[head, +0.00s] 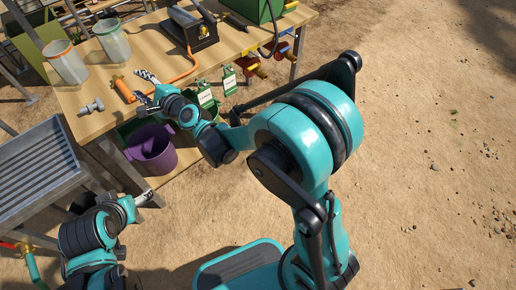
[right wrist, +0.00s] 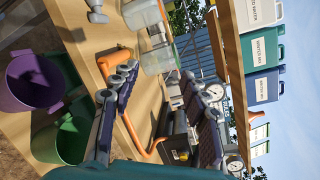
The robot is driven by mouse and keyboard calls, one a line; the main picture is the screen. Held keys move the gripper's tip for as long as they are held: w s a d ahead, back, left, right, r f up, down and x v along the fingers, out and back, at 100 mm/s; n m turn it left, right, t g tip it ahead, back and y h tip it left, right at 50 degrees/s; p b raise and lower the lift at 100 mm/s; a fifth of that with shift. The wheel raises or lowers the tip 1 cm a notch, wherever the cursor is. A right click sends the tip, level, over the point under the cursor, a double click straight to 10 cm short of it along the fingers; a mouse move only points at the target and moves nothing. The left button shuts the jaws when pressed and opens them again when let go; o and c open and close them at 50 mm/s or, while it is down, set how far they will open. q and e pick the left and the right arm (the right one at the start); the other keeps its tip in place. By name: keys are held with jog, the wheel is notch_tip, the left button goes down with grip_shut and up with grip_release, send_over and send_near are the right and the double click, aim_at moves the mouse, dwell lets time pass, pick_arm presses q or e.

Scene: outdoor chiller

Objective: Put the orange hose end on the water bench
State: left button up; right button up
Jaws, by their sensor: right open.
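The orange hose end (head: 124,90) lies on the wooden bench (head: 98,121), near its front edge. Its thin orange hose runs to a dark box-shaped device (head: 190,27) on the bench. My right gripper (head: 142,92) is open at the bench's front edge, just right of the hose end. In the right wrist view the hose end (right wrist: 116,57) shows beside the left finger, and the open fingers (right wrist: 155,76) have nothing clearly between them. My left gripper (head: 146,197) is low at the left, below the bench top; its jaws are unclear.
Clear containers (head: 66,62) and a grey fitting (head: 92,107) stand on the bench. A purple bucket (head: 152,151) and green bucket (right wrist: 62,140) are below its front. A grey slatted table (head: 35,170) is at left. Open dirt ground lies right.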

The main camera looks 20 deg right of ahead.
jog(key=s+d+f+n+g+h, duration=0.2)
jog(key=s+d+n, duration=0.4)
jog(key=s+d, duration=0.2)
jog(key=s+d+f+n+g+h, duration=0.3)
jog(key=s+d+n, duration=0.3)
jog(key=s, duration=0.6)
jog(key=s+d+f+n+g+h, duration=0.2)
jog(key=s+d+n+g, duration=0.1)
jog(key=s+d+n, duration=0.4)
jog(key=s+d, duration=0.3)
jog(key=s, duration=0.1)
jog(key=shift+d+f+h, duration=0.25)
jog(key=shift+f+h, duration=0.15)
